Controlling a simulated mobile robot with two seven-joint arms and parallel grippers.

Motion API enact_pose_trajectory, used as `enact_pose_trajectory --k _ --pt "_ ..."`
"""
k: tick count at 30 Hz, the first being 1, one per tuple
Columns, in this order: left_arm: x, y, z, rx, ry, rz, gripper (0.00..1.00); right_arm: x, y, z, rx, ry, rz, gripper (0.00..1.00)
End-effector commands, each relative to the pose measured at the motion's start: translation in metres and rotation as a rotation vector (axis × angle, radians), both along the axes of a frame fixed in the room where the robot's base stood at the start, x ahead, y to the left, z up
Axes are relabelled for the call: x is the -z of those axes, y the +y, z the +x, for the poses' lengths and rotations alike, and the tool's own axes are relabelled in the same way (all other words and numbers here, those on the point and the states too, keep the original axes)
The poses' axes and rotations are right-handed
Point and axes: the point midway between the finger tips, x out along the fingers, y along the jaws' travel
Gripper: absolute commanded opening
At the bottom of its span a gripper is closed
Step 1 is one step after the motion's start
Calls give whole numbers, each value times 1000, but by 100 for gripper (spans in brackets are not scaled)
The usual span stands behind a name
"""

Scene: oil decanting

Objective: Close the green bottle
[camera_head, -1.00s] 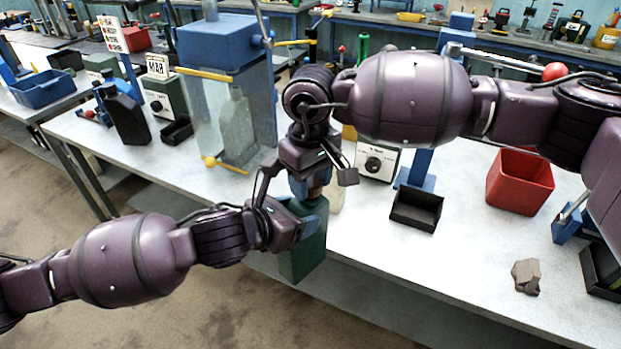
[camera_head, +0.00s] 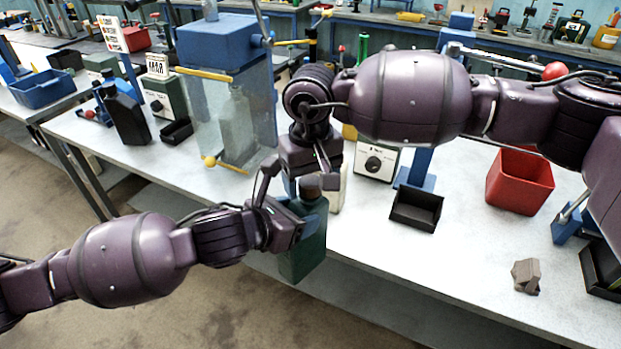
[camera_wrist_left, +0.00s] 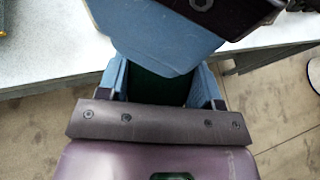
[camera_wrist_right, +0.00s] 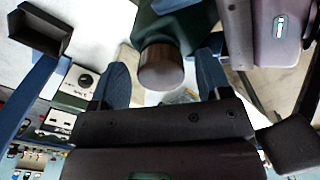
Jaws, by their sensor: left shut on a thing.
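The green bottle (camera_head: 303,258) is upright at the table's front edge. My left gripper (camera_wrist_left: 160,85) is shut on its body, and dark green shows between the blue fingers. A brown cap (camera_head: 308,187) sits at the bottle's mouth; whether it is fully tight cannot be told. My right gripper (camera_wrist_right: 162,65) is just above and behind the cap. In the right wrist view its blue fingers are spread apart, with the brown cap (camera_wrist_right: 160,72) showing in the gap, clear of both fingers. The bottle's far side is hidden.
Behind the grippers stands a blue-topped tank with clear walls (camera_head: 205,115). A pale container (camera_head: 336,192) is close behind the bottle. A black bin (camera_head: 416,211), a red bin (camera_head: 520,182) and a grey-brown block (camera_head: 526,275) are to the right. The front right tabletop is mostly clear.

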Motion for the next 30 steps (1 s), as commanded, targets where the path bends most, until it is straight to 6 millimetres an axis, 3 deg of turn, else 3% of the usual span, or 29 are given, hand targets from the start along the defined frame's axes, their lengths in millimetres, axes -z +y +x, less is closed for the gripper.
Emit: enact_pose_trajectory --k 9,21,30 --pt "-3 -1 1 2 -5 -3 0 -3 0 0 -2 0 1 71" --pt "-3 -1 1 2 -6 -3 0 -43 0 0 -1 0 1 71" --pt "-3 -1 1 2 -6 -3 0 -45 0 0 -2 0 1 68"
